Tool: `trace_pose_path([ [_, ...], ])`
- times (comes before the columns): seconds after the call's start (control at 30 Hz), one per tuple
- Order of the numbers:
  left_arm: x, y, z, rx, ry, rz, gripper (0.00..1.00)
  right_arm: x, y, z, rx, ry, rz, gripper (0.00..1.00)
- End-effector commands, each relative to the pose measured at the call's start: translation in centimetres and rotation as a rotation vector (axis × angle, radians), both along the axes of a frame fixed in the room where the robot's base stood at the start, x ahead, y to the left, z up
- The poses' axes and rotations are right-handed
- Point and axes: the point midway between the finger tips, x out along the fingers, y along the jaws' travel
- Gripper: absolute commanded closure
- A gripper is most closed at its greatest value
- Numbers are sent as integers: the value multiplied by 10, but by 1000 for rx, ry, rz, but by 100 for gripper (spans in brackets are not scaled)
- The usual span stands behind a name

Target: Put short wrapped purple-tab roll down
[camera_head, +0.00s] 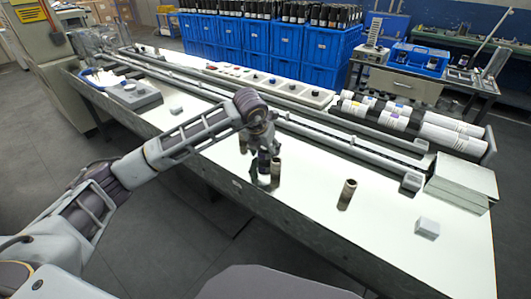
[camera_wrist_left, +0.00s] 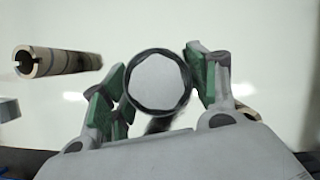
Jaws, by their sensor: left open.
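A short dark roll (camera_head: 264,165) stands upright on the pale bench top, below my left gripper (camera_head: 260,146) in the head view. In the left wrist view its round grey end with a dark rim (camera_wrist_left: 157,83) lies between the green finger pads. My left gripper is open around this roll. Its base is hard to make out, and I cannot see a purple tab clearly. My right gripper is not in view.
A bare brown roll (camera_head: 276,169) stands close beside the dark one, and another (camera_head: 348,190) stands farther right. A white block (camera_head: 427,228) is near the right end. Long white rolls (camera_head: 410,122) lie behind the rail. Bench space between the standing rolls is clear.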

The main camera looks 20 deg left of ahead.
Motion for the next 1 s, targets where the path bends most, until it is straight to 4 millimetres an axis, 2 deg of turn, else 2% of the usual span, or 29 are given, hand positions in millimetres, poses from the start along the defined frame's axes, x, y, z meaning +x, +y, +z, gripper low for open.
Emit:
trace_pose_path([
  [0.3,0,0,1,0,0,0,40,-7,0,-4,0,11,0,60],
  [0.6,0,0,1,0,0,0,77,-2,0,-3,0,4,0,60],
  [0.67,0,0,1,0,-1,0,83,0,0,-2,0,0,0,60],
  [1.0,0,0,6,0,-2,0,83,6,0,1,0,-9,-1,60],
])
